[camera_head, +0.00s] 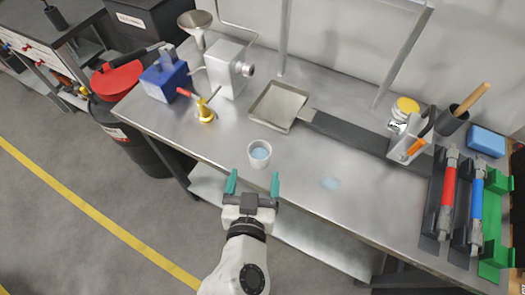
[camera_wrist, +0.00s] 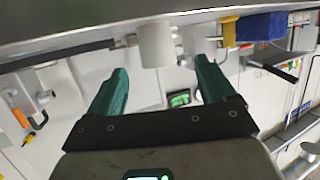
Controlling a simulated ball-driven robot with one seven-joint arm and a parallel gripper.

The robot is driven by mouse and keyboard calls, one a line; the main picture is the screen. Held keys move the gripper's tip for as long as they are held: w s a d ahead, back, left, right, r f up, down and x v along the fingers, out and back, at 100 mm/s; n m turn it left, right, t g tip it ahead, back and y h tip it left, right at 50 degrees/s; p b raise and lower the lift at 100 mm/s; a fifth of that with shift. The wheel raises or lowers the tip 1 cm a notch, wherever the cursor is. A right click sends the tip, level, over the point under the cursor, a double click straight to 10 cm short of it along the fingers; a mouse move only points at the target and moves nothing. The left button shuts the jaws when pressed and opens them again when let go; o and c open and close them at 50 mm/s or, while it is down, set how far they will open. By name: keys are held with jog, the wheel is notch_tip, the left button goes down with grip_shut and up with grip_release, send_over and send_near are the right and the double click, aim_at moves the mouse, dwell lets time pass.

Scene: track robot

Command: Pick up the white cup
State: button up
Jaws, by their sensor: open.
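The white cup (camera_head: 260,159) stands upright near the front edge of the metal workbench (camera_head: 330,200) in the head view. Its inside looks light blue. My gripper (camera_head: 253,183) is open, with its two green fingers pointing towards the cup and short of it. Nothing is between the fingers. In the wrist view, which looks upside down, the cup (camera_wrist: 156,46) shows beyond and roughly between the open fingertips of my gripper (camera_wrist: 161,70).
A square metal tray (camera_head: 279,105) lies behind the cup. A brass valve with a red handle (camera_head: 206,110) and a blue box (camera_head: 165,77) are left. Red and blue tools in holders (camera_head: 463,195) stand far right.

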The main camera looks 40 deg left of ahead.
aim_at(259, 163)
jog(key=shift+p+x, duration=0.75)
jog(key=shift+x, duration=3.6)
jog(key=shift+w+d+f, duration=0.1)
jog(key=shift+d, duration=0.1)
jog(key=shift+c, duration=0.2)
jog(key=c, duration=1)
